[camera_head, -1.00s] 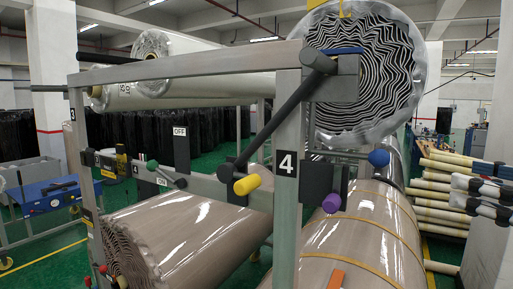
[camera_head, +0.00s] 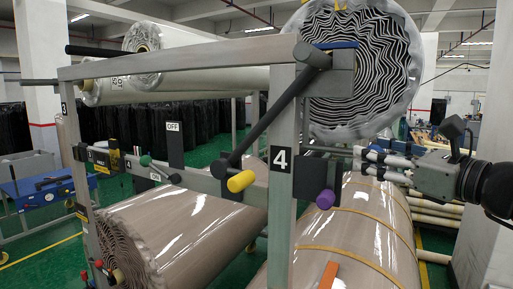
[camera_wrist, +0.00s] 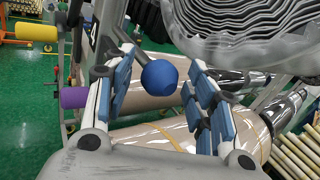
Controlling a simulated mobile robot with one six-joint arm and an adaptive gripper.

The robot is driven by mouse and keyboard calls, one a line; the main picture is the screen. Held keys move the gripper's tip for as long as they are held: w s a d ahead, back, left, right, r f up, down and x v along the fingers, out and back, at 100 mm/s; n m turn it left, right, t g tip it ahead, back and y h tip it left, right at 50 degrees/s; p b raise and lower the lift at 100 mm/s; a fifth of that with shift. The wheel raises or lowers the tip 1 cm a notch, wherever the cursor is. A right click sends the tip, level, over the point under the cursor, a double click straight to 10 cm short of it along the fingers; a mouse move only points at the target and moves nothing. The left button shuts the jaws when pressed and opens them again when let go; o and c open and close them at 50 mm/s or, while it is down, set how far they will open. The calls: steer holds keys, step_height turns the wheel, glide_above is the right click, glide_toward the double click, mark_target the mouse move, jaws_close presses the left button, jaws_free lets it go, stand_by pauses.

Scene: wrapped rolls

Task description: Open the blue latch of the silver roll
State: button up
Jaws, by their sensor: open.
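The silver roll (camera_head: 352,70), wrapped in shiny film with a wavy black-and-white end, hangs at the upper right. It also shows at the top of the wrist view (camera_wrist: 255,28). A blue ball knob (camera_wrist: 160,77) on a short dark stem stands beside the frame post in the wrist view. My gripper (camera_head: 368,163) is open at the right of the post, its white fingers reaching left. In the wrist view the blue-padded fingers (camera_wrist: 158,58) lie either side of the knob, with a gap to the right pads. In the head view the knob is hidden by the fingers.
The grey frame post (camera_head: 281,200) marked 4 stands close left of my gripper. A purple knob (camera_head: 325,199) and a yellow knob (camera_head: 240,181) stick out nearby. A large brown wrapped roll (camera_head: 365,225) lies below. A black lever (camera_head: 280,110) slants across the post.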

steer(key=shift+w+a, duration=0.15)
steer(key=shift+w, duration=0.2)
steer(key=shift+c, duration=0.2)
jaws_close()
stand_by(0.4)
